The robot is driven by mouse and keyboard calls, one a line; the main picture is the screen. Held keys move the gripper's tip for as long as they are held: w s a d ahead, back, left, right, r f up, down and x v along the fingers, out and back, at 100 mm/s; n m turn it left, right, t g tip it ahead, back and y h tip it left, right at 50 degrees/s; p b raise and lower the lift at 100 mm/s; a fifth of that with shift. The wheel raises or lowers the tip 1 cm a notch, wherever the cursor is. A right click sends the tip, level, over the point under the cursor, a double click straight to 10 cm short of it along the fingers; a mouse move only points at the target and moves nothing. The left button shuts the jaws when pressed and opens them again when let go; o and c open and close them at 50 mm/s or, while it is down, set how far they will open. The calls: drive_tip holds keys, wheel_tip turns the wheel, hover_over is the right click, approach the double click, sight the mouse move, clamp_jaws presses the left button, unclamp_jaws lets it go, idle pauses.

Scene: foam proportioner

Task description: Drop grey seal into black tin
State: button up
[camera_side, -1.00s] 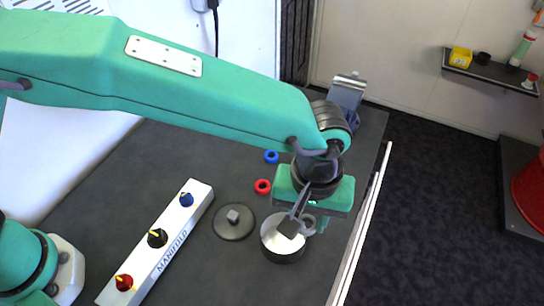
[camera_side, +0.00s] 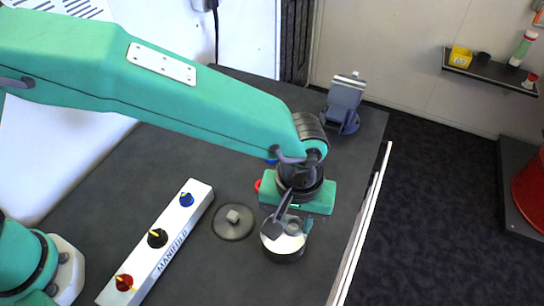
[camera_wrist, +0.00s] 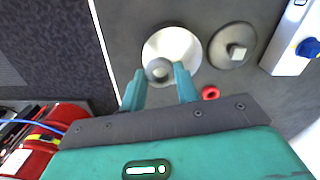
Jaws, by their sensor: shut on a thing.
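The black tin (camera_side: 283,254) is an open round can with a pale inside, standing on the dark bench. In the wrist view the tin (camera_wrist: 190,62) lies just beyond my fingertips. My gripper (camera_side: 284,225) points down over the tin. In the wrist view my gripper (camera_wrist: 160,71) is shut on the grey seal (camera_wrist: 158,69), a small ring that overlaps the near part of the tin's opening. The seal's exact height over the tin is hard to tell. In the side view my fingers partly hide the seal.
A round grey lid (camera_side: 233,232) with a square knob lies left of the tin. Further left is the white manifold (camera_side: 172,250) with red, black and blue knobs. A red ring (camera_wrist: 210,92) lies near the tin. A grey-blue fixture (camera_side: 345,98) stands at the back right.

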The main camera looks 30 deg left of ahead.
sight(293, 224)
drive_tip(key=shift+f, duration=1.45)
drive_tip(key=o, duration=1)
drive_tip(key=shift+o, duration=0.2)
drive_tip(key=shift+r, duration=0.2)
drive_tip(key=shift+r, duration=3.75)
